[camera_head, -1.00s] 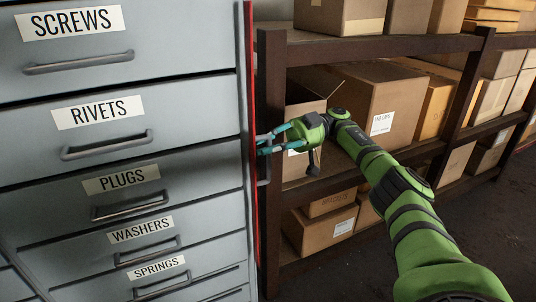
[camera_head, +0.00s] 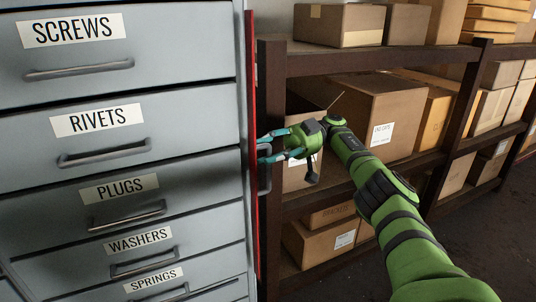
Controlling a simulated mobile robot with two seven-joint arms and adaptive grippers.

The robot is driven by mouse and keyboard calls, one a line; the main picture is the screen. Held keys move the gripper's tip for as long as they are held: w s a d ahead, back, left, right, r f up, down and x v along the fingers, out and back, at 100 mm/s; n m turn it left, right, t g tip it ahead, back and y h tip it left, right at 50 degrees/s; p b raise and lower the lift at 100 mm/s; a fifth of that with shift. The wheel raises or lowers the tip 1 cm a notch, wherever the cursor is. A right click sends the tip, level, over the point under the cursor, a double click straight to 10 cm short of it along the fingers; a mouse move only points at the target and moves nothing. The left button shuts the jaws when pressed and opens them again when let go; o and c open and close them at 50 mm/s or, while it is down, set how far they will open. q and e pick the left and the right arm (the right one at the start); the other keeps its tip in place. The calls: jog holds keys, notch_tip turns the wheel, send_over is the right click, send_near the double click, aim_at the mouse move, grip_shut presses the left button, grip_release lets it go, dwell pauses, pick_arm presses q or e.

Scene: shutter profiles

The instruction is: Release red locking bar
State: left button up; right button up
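The red locking bar (camera_head: 251,110) runs upright along the right edge of the grey drawer cabinet (camera_head: 240,120). A dark handle (camera_head: 264,180) sits low on the bar's right side. My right gripper (camera_head: 262,147) is beside the bar, just above the visible part of the handle. Its two teal fingers point left and are spread apart, with nothing clearly held between them. Whether a fingertip still touches the handle or bar cannot be told. My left gripper is not in view.
The cabinet has drawers labelled SCREWS, RIVETS, PLUGS, WASHERS and SPRINGS, all looking closed. A dark shelf rack (camera_head: 271,80) with several cardboard boxes (camera_head: 375,112) stands right of the cabinet, close behind my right arm. Dark floor (camera_head: 490,235) is clear at lower right.

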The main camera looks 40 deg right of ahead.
notch_tip(320, 180, up, 10)
jog(key=shift+f, duration=0.1)
dwell(0.6)
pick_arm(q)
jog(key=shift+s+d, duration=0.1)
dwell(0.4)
